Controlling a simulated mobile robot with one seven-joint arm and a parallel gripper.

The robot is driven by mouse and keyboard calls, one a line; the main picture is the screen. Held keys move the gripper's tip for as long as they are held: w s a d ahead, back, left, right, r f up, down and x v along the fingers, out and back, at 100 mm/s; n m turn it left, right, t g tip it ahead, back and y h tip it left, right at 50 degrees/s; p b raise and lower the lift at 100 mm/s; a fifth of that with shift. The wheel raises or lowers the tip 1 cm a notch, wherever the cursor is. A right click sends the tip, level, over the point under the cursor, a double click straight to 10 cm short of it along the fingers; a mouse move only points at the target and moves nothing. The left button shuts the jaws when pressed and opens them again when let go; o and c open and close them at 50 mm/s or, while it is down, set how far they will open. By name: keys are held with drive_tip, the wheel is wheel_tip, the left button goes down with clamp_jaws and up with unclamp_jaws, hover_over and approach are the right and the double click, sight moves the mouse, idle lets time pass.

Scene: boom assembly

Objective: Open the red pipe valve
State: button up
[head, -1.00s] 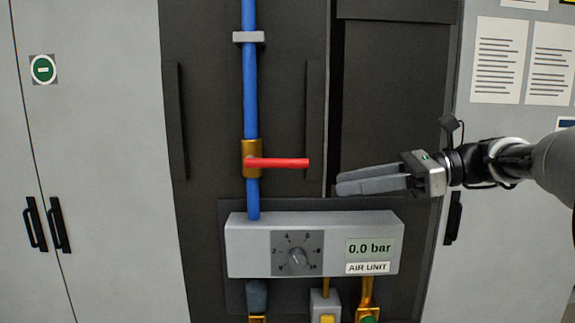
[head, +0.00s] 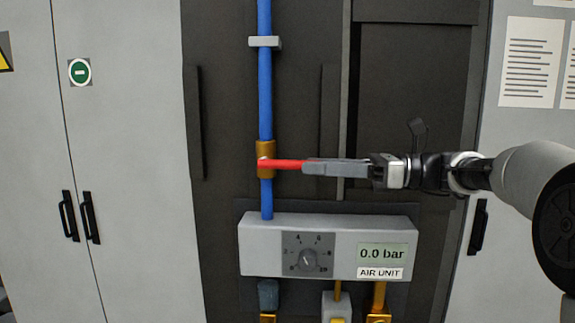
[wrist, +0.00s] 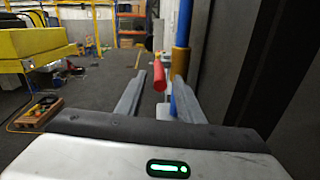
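The red valve lever (head: 285,164) sticks out level to the right from a brass valve body (head: 265,150) on the blue vertical pipe (head: 265,90). My gripper (head: 308,168) is at the lever's free end, and its fingers overlap that end in the head view. In the wrist view the fingers (wrist: 160,82) stand apart, with the red lever's end (wrist: 159,80) showing in the gap between them. I see no finger pressed on the lever. The brass body (wrist: 180,60) and blue pipe show behind the right finger.
The air unit box (head: 340,232) below the valve has a dial (head: 308,259) and a display (head: 383,252) reading 0.0 bar. Grey cabinets (head: 120,150) stand on both sides.

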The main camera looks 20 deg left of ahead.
sight(292, 166)
drive_tip(key=a, duration=0.4)
drive_tip(key=s+a, duration=0.1)
drive_tip(key=a, duration=0.1)
drive_tip(key=shift+a, duration=0.25)
clamp_jaws()
drive_tip(key=shift+f, duration=0.1)
